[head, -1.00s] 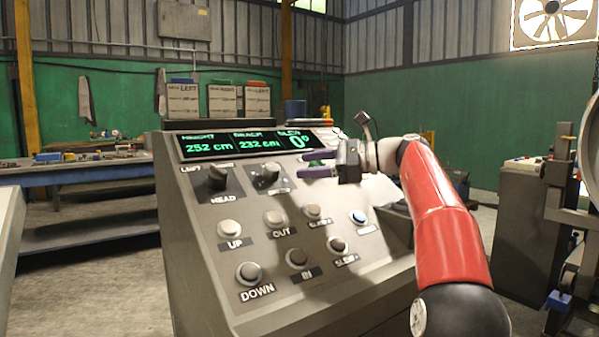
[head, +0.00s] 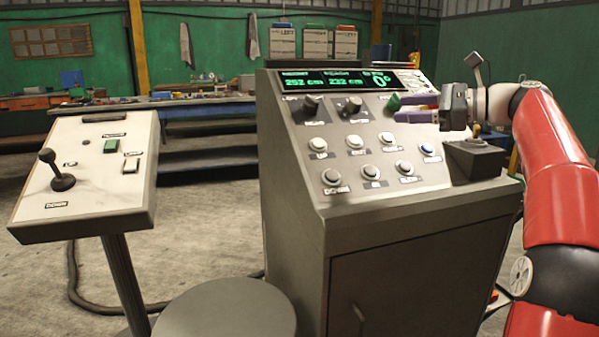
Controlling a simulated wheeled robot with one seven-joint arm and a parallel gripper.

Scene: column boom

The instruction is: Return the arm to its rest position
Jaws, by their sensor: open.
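My red arm (head: 555,190) comes in from the right edge and bends toward the upper right of the grey control console (head: 390,225). My gripper (head: 417,107) has two purple fingers, one above the other, pointing left. They are apart, with nothing seen held between them. They hang in front of the console's upper right, near a green knob (head: 393,103); whether they touch the panel I cannot tell. The display (head: 335,80) reads about 252 cm, 232 cm and 0°.
A black box with a small stick (head: 474,155) sits on the console's right, below my gripper. A white pedestal panel with a lever (head: 90,170) stands at left, a round grey stool (head: 228,310) in front. A workbench (head: 205,110) lines the back.

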